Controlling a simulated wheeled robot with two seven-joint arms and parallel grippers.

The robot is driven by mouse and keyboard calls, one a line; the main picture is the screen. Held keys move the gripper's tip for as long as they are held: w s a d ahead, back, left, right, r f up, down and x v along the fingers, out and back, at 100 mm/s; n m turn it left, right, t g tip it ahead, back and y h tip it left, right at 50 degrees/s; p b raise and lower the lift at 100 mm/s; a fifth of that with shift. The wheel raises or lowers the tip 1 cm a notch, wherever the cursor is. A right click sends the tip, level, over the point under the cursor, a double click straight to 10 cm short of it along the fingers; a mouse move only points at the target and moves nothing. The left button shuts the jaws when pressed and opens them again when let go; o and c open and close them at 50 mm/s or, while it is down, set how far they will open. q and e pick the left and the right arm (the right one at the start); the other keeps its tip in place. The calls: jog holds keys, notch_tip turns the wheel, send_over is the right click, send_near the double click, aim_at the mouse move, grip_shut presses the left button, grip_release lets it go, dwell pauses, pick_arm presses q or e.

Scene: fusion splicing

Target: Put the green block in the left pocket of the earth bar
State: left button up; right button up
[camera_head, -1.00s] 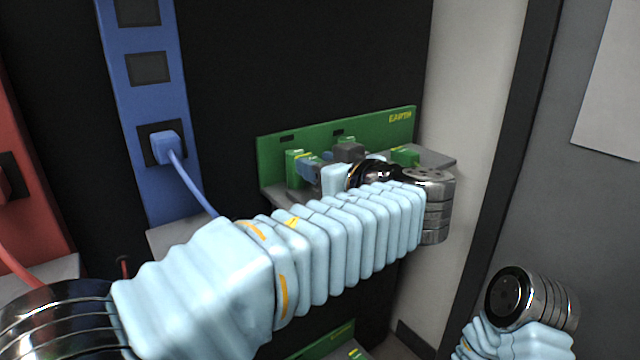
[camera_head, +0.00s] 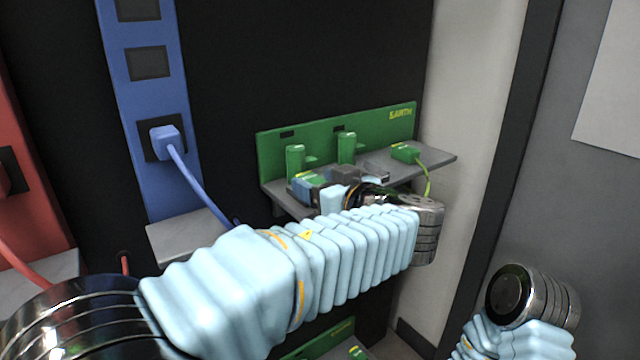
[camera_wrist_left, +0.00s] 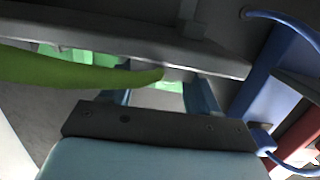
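The green earth bar (camera_head: 375,128) stands at the back above a grey shelf (camera_head: 437,157). Two dark slots and two green posts show on its left and middle. A green block (camera_head: 405,153) with a yellow-green cable lies on the shelf's right part. My left gripper (camera_head: 342,178) is at the shelf's front edge, left of that block, partly hidden by its own wrist. In the left wrist view its fingers (camera_wrist_left: 160,95) stand apart, with green behind the gap. A small green piece (camera_head: 314,179) shows beside the fingers; its identity is unclear. My right gripper is out of view.
A blue bar (camera_head: 150,100) with a blue plug (camera_head: 165,140) stands left of the earth bar, and a red bar (camera_head: 30,200) farther left. The green cable (camera_wrist_left: 80,70) crosses close to the left wrist camera. A pale wall stands to the right.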

pick_arm(q)
jog(key=shift+r+p, duration=0.25)
jog(key=shift+p, duration=0.15)
jog(key=b+v, duration=0.2)
jog(key=v, duration=1)
jog(key=shift+f, duration=0.15)
jog(key=shift+w, duration=0.15)
jog(key=shift+c, duration=0.5)
